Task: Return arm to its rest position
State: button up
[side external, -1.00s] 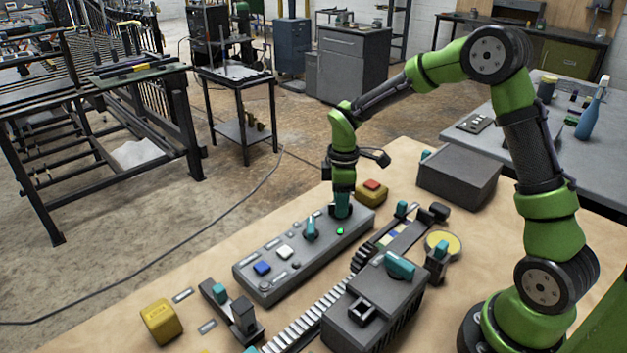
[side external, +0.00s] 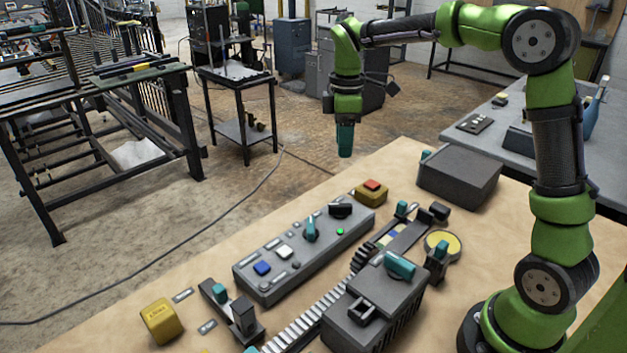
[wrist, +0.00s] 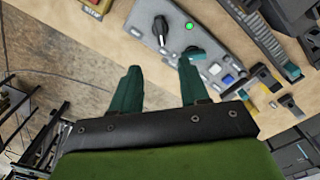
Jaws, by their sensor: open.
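My gripper (side external: 345,142) hangs in the air above the back edge of the wooden table, pointing down and clear of the control panel. In the wrist view my gripper (wrist: 158,82) shows two teal fingers spread apart with nothing between them. The grey control panel (side external: 285,262) carries a black knob (side external: 341,209), a teal lever, a white button, a blue button and a lit green light (side external: 340,231). The black knob also shows in the wrist view (wrist: 161,30), beyond the fingertips and apart from them.
A yellow box with a red button (side external: 371,192) sits behind the panel. A dark grey box (side external: 459,178) stands at the back right. A toothed rack (side external: 305,318) and a grey housing (side external: 365,315) lie in front. The air around my gripper is clear.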

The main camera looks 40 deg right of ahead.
jog(key=shift+r, duration=0.6)
